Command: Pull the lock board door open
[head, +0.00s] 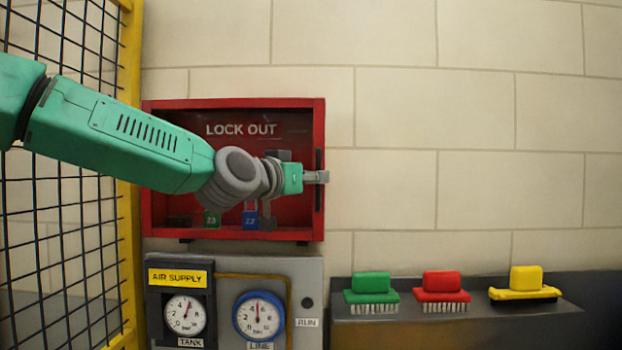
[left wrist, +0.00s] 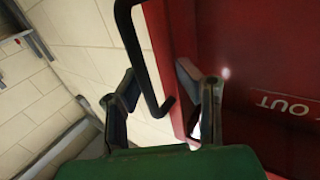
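The red lock board (head: 234,104) hangs on the wall, with "LOCK OUT" lettering on its front. Its door looks shut in the head view. A black upright bar handle (head: 319,160) is at its right edge. My left gripper (head: 322,177) is at this handle, its arm crossing in front of the board. In the left wrist view my left gripper (left wrist: 158,75) is open, and the black handle (left wrist: 137,50) runs between its spread fingers. One finger is close to the red door edge (left wrist: 165,50); contact cannot be told. My right gripper is not in view.
Green (head: 212,218) and blue (head: 250,219) tags show in the board. A gauge panel (head: 307,272) is below it. A yellow-framed mesh fence (head: 130,60) stands at left. Green (head: 372,284), red (head: 441,283) and yellow (head: 525,281) brushes lie on a dark shelf (head: 460,318) at right.

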